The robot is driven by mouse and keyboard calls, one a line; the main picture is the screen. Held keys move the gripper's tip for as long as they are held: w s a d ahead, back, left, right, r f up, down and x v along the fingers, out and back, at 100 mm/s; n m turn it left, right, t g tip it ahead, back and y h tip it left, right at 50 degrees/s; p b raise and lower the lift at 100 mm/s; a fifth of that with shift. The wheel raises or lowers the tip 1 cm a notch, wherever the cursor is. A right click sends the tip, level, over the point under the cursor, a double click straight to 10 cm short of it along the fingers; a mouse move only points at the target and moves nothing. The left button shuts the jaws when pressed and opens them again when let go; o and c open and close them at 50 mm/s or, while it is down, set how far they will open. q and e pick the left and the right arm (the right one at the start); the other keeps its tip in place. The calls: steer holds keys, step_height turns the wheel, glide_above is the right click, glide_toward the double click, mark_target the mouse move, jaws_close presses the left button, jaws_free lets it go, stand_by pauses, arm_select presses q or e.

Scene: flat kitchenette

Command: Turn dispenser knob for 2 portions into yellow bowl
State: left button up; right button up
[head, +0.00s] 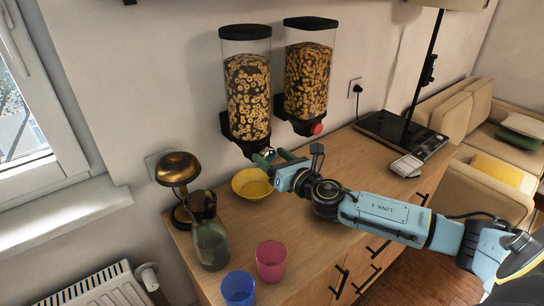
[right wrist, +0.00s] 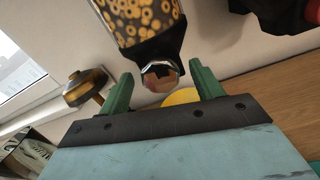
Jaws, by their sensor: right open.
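Two wall-mounted cereal dispensers hang above the counter. The left dispenser (head: 248,95) holds ring cereal, and its metal faceted knob (right wrist: 160,75) shows in the right wrist view. The right dispenser (head: 307,75) has a red knob (head: 317,128). The yellow bowl (head: 252,184) sits on the counter below the left dispenser; in the right wrist view a part of it (right wrist: 181,97) shows behind my gripper. My right gripper (head: 270,158) is open in front of the left dispenser's knob. In the right wrist view its green fingers (right wrist: 160,88) stand apart on either side of the knob. My left gripper is out of view.
A brass lamp (head: 178,172) and a glass carafe (head: 209,240) stand left of the bowl. A pink cup (head: 271,260) and a blue cup (head: 238,288) stand near the front.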

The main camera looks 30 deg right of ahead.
steer(key=shift+w, duration=0.2)
steer(key=c, duration=1)
steer(key=shift+m, duration=0.4)
